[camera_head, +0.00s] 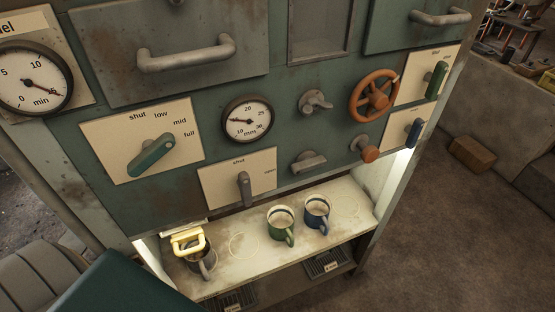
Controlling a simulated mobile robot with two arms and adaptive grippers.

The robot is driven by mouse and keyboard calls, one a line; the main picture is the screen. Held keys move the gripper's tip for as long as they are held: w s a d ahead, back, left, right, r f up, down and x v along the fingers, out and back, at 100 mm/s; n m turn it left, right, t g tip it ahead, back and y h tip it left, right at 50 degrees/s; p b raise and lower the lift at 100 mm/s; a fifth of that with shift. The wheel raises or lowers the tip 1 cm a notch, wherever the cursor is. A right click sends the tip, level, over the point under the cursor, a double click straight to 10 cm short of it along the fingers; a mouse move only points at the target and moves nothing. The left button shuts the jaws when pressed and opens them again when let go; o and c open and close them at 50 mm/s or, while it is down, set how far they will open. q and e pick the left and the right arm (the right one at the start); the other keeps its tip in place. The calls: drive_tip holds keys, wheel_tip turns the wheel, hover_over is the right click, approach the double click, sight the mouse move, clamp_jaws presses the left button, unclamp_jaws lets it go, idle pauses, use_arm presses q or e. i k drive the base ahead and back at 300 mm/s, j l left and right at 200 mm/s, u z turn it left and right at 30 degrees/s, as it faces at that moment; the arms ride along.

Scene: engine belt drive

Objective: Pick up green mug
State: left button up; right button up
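The green mug (278,228) stands upright on the pale, lit shelf (335,238) at the bottom of the machine. Its rim faces up, and its handle points toward the front and slightly right. A blue mug (314,220) stands close to its right, also upright. Neither of my grippers can be made out in the head view, and nothing is seen touching the green mug.
A grey mug (208,265) stands at the shelf's left, partly hidden by a cream handle (187,242). Above are a grey lever (245,190), a grey tap (308,161) and an orange wheel (374,96). A dark green surface (120,285) fills the lower left.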

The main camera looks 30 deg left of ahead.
sight(280, 217)
drive_tip(key=j+u, duration=0.1)
drive_tip(key=u, duration=0.25)
drive_tip(key=j+u, duration=0.1)
drive_tip(key=u, duration=0.25)
drive_tip(key=i, duration=0.05)
